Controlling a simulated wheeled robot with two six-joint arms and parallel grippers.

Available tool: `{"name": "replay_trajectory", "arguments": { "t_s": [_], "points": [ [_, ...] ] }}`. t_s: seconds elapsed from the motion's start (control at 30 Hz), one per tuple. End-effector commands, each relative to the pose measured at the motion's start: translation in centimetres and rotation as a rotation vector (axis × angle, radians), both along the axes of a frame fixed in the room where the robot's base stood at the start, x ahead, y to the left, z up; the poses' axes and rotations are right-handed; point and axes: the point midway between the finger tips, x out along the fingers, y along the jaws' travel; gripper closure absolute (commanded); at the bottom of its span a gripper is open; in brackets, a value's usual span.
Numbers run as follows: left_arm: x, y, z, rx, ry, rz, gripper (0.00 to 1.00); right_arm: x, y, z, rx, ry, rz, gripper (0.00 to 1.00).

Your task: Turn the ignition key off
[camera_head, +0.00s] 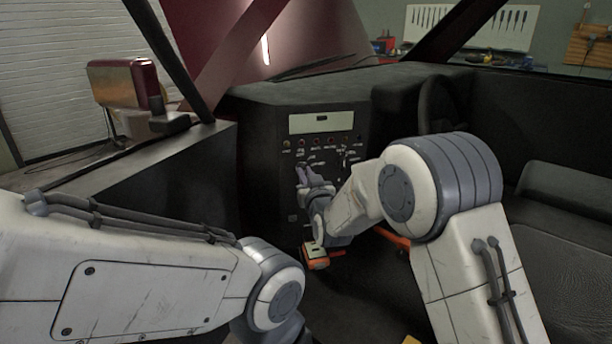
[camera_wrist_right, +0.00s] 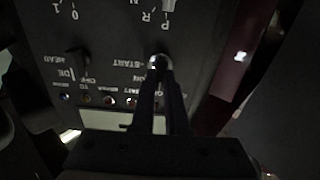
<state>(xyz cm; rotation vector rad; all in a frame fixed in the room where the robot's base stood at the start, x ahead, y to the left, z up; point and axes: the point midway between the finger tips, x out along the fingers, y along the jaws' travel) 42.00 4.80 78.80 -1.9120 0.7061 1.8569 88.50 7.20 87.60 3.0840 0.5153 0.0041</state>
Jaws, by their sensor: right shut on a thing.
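My right gripper (camera_head: 303,174) reaches the dark dashboard panel (camera_head: 262,150) in the head view. In the right wrist view my right gripper's fingertips (camera_wrist_right: 160,74) are shut on a small metallic ignition key (camera_wrist_right: 158,61) beside the upside-down "START" label. The fingers hide most of the key, so I cannot tell its angle. The key is too small to make out in the head view. My left arm comes in from the left, and its gripper is out of view.
A row of small indicator lights and a pale display (camera_head: 314,123) sit on the panel above my right gripper. A steering wheel (camera_head: 428,104) stands to the right. A dark seat (camera_head: 560,225) is at the far right. A silver-and-red mirror (camera_head: 124,82) is outside on the left.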

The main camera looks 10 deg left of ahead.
Motion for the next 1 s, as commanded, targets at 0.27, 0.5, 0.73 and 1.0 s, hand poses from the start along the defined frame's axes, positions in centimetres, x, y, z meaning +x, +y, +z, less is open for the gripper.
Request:
{"name": "replay_trajectory", "arguments": {
  "t_s": [0.27, 0.5, 0.73, 1.0],
  "points": [
    [0.0, 0.0, 0.0, 0.0, 0.0, 0.0, 0.0, 0.0, 0.0, 0.0, -0.002, 0.0, 0.001, 0.84],
    [0.0, 0.0, 0.0, 0.0, 0.0, 0.0, 0.0, 0.0, 0.0, 0.0, -0.001, 0.001, 0.001, 0.58],
    [0.0, 0.0, 0.0, 0.0, 0.0, 0.0, 0.0, -0.4, -0.1, 0.0, 0.0, 0.001, 0.001, 0.58],
    [0.0, 0.0, 0.0, 0.0, 0.0, 0.0, 0.0, -4.4, -1.5, 0.0, -0.001, 0.002, 0.002, 0.58]
  ]
}}
